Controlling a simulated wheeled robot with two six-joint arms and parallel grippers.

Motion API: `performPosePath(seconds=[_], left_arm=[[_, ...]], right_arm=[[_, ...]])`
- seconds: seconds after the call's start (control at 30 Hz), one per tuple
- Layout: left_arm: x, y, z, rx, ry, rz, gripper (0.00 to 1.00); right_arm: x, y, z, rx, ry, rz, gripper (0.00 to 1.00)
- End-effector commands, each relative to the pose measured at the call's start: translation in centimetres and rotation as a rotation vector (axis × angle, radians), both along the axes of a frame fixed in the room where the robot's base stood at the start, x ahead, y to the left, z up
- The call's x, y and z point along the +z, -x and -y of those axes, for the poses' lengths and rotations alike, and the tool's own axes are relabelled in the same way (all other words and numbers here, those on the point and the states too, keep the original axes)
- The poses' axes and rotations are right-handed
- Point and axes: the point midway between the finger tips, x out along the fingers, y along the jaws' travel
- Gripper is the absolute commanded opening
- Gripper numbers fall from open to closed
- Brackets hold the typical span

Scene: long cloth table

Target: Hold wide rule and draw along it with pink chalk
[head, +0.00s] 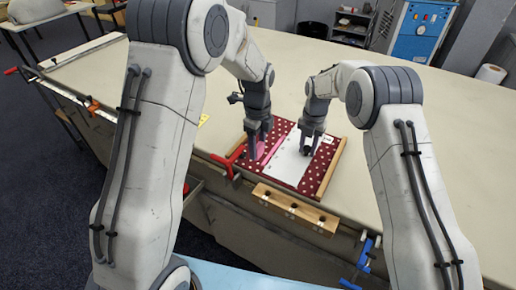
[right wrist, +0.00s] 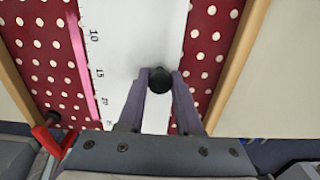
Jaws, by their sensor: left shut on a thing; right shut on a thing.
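The wide rule (head: 292,164) is a white plate with a dark knob, lying flat on red cloth with white dots (head: 323,160). In the right wrist view the rule (right wrist: 130,45) shows printed numbers along its left edge, and a pink stripe (right wrist: 80,60) runs beside that edge. My right gripper (head: 307,150) is shut on the rule's black knob (right wrist: 159,80). My left gripper (head: 257,153) is shut, low over the cloth left of the rule, by the pink stripe. The pink chalk in it is too small and hidden to make out clearly.
Wooden strips (head: 332,167) border the cloth. A wooden block with dark knobs (head: 294,208) is at the table's front edge. A red clamp (head: 228,162) and a blue clamp (head: 362,262) are on that edge. The long table (head: 400,130) is mostly clear behind and right.

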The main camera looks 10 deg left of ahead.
Motion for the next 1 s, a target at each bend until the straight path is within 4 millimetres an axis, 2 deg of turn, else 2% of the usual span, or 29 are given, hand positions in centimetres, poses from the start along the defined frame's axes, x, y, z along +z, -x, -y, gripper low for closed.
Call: performPosePath(seconds=[0.33,0.47,0.57,0.8,1.0], left_arm=[[0.0,-0.1,0.0,0.0,0.0,0.001,0.1],[0.0,-1.0,0.3,0.0,0.001,0.002,0.1],[0.0,-2.9,0.7,-0.001,0.0,0.004,0.1],[0.1,-9.0,2.5,-0.001,0.0,0.001,0.1],[0.0,-12.9,3.9,-0.001,0.0,0.0,0.1]], right_arm=[[0.1,0.0,0.0,0.0,-0.001,0.001,0.0],[0.1,0.0,0.0,0.0,-0.001,0.001,0.0],[0.1,0.0,0.0,0.0,-0.001,0.001,0.0],[0.1,0.0,0.0,0.0,-0.001,0.001,0.0],[0.1,0.0,0.0,0.0,-0.001,0.001,0.0]])
